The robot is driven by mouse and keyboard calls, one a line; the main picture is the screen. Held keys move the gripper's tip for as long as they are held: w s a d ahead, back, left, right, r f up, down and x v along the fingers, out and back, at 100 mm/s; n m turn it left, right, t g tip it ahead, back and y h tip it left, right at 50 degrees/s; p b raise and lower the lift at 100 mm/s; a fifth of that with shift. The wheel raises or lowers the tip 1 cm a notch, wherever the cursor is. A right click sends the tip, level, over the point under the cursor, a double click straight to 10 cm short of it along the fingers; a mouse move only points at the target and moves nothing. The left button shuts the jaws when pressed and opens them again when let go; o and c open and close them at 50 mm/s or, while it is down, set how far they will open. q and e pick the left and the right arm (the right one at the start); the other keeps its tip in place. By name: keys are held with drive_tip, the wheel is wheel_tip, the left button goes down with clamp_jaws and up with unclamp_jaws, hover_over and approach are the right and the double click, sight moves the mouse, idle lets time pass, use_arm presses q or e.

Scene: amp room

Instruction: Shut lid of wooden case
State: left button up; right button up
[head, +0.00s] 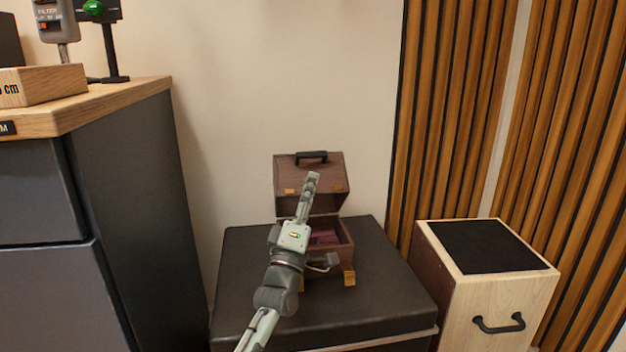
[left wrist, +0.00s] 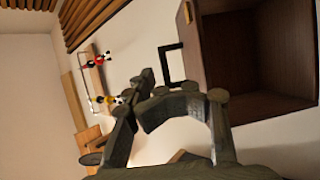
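The wooden case (head: 346,232) is a dark brown box with brass corners on a black-topped stool. Its lid (head: 290,174) stands open at the back, with a black handle (head: 311,156) on its edge and brass fittings. Something dark red shows inside. In the left wrist view the gripper (left wrist: 146,80) shows beside the handle (left wrist: 168,64), with the open lid's hollow inside (left wrist: 255,55) at the right. Contact cannot be told. My right gripper is not seen.
The stool (head: 385,270) has bare top around the case. A pale wooden box with a black top (head: 505,285) stands at the right. A dark cabinet (head: 130,200) with a wooden top rises at the left. The wall (head: 340,80) is close behind.

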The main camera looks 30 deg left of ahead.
use_arm(q)
drive_tip(key=v, duration=0.9)
drive_tip(key=shift+s+f, duration=0.2)
drive_tip(key=shift+s, duration=0.05)
drive_tip(key=shift+c, duration=0.5)
